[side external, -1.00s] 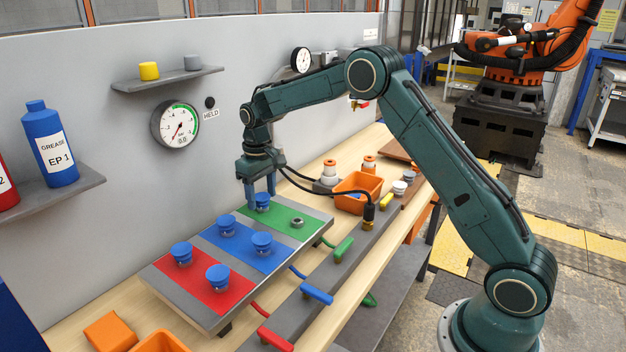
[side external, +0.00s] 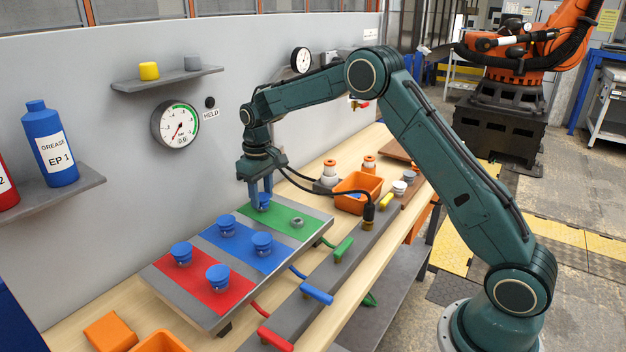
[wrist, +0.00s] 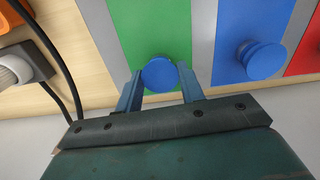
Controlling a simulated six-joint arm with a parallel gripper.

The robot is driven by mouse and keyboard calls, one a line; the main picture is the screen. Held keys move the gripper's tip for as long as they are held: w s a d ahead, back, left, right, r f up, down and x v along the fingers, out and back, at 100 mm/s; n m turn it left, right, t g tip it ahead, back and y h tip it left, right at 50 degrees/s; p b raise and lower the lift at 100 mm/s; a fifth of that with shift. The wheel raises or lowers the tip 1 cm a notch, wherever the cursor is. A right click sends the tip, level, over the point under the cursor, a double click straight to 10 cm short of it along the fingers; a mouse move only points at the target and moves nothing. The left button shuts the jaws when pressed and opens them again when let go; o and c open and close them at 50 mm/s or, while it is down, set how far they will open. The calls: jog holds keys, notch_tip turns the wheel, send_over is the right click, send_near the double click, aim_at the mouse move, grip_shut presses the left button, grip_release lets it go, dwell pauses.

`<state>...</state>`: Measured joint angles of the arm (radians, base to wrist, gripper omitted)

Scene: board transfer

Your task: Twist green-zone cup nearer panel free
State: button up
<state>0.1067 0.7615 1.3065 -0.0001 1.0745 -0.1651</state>
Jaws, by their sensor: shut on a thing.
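The blue cup (side external: 263,202) stands on the green zone (side external: 283,213) of the board, on the side nearer the grey wall panel (side external: 100,165). My gripper (side external: 262,196) points down over it with its fingers on either side. In the wrist view my gripper (wrist: 160,82) is shut on the round blue top of the cup (wrist: 159,74). The cup's base is hidden below the top. A bare grey fitting (side external: 297,222) shows on the green zone's other side, with no cup on it.
Two blue cups sit on the blue zone (side external: 245,247) and two on the red zone (side external: 208,287). Green (side external: 343,248), blue (side external: 317,294) and red (side external: 275,339) handles stand along the front. An orange bin (side external: 371,184) stands behind. A gauge (side external: 175,124) hangs on the panel.

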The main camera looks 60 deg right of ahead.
jog(key=shift+r+n, duration=0.1)
jog(key=shift+n, duration=1.8)
jog(key=shift+n, duration=2.1)
jog(key=shift+n, duration=0.3)
jog(key=shift+n, duration=1)
jog(key=o, duration=0.5)
jog(key=shift+n, duration=0.3)
jog(key=o, duration=0.5)
